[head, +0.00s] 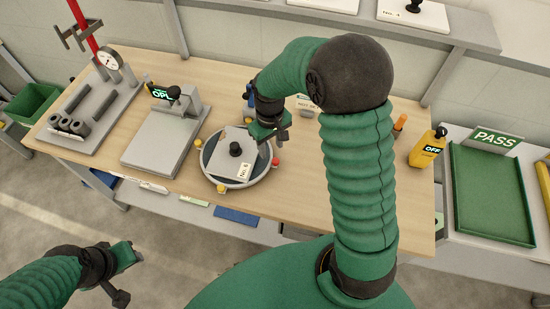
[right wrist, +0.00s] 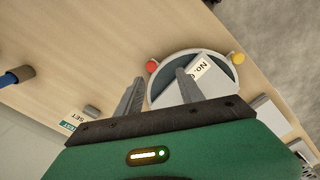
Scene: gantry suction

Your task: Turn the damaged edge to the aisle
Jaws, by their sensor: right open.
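In the right wrist view the turntable (right wrist: 160,98) and the label (right wrist: 200,67) show beyond the fingers. I cannot make out a damaged edge. My right gripper (head: 280,136) is open and empty over the turntable's far right side; its spread fingers (right wrist: 160,92) show in the wrist view. My left gripper (head: 130,258) is low at the left, away from the bench; its jaw state is unclear.
Red (head: 276,162) and yellow (head: 221,188) knobs sit on the turntable's rim. A grey fixture (head: 160,140) and a gauge stand (head: 90,110) are to the left. A yellow bottle (head: 427,150) and a green PASS tray (head: 490,195) are at the right.

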